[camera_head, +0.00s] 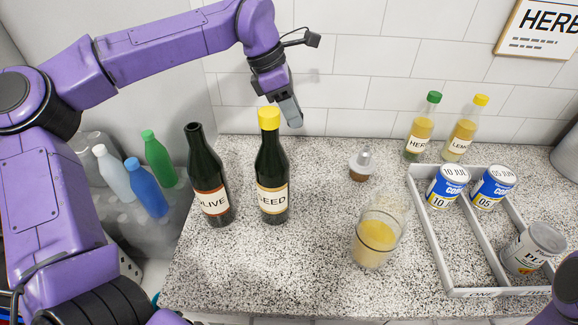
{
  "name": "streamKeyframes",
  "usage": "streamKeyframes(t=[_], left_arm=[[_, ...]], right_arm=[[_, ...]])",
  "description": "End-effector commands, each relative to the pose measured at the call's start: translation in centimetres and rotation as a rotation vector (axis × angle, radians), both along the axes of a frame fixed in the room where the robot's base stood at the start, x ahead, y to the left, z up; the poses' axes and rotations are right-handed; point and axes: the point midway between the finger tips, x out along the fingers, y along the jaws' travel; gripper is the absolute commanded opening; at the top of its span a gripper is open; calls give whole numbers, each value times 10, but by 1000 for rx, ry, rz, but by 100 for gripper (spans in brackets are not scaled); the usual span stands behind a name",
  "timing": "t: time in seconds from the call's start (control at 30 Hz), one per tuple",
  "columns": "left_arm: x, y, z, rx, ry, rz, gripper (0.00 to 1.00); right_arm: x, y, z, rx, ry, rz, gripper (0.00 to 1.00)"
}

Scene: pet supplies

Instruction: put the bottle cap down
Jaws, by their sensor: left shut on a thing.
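My left gripper (291,117) is shut, a little above and to the right of the SEED bottle's neck. What it holds is small and hidden by the fingers; I take it to be the bottle cap. The dark OLIVE bottle (208,180) stands upright at the left with its mouth open and no cap on it. The dark SEED bottle (271,172) stands upright to its right with a yellow cap (268,118) on top. My right gripper is out of view.
A pourer with a cork base (360,165) stands on the speckled counter (290,270). A divided tray (425,225) with cans is at the right. Two dressing bottles (462,132) stand behind. Front-left counter is clear.

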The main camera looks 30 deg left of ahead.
Motion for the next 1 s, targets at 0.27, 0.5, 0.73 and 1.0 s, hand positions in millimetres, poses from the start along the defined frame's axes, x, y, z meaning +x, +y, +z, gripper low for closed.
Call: streamKeyframes(t=[0.27,0.5,0.73,1.0], left_arm=[[22,25,-72,10,-20,-82,6],[22,25,-118,10,-21,-82,6],[22,24,-155,9,-20,-82,6],[22,24,-159,10,-23,-81,6]], right_arm=[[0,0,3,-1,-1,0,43],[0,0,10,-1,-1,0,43],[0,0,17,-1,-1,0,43],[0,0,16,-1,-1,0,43]])
